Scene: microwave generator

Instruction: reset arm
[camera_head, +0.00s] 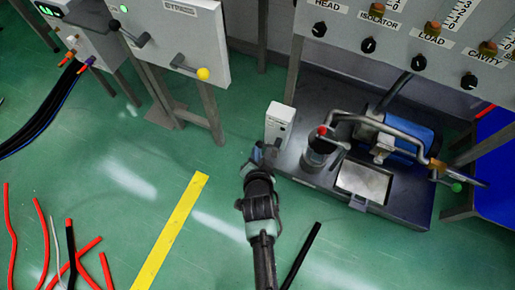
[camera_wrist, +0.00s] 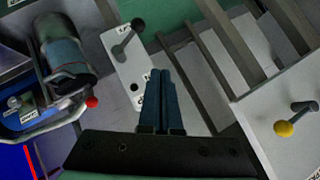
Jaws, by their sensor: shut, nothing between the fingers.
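My gripper (camera_head: 262,152) is at the end of my arm in the middle of the head view, close to a small white switch box (camera_head: 279,124) at the left corner of the pump unit. In the wrist view my gripper (camera_wrist: 161,78) shows two dark fingers together, with nothing between them. The white switch box (camera_wrist: 135,70) with a dark lever (camera_wrist: 127,38) lies beyond the fingers in that view. I cannot tell from the head view how far the fingertips are from the box.
The pump unit (camera_head: 405,205) with pipes and a blue motor (camera_head: 405,135) stands right of my gripper. A grey panel with a yellow-knobbed lever (camera_head: 203,73) is at upper left. Red and black cables (camera_head: 70,250) lie at lower left.

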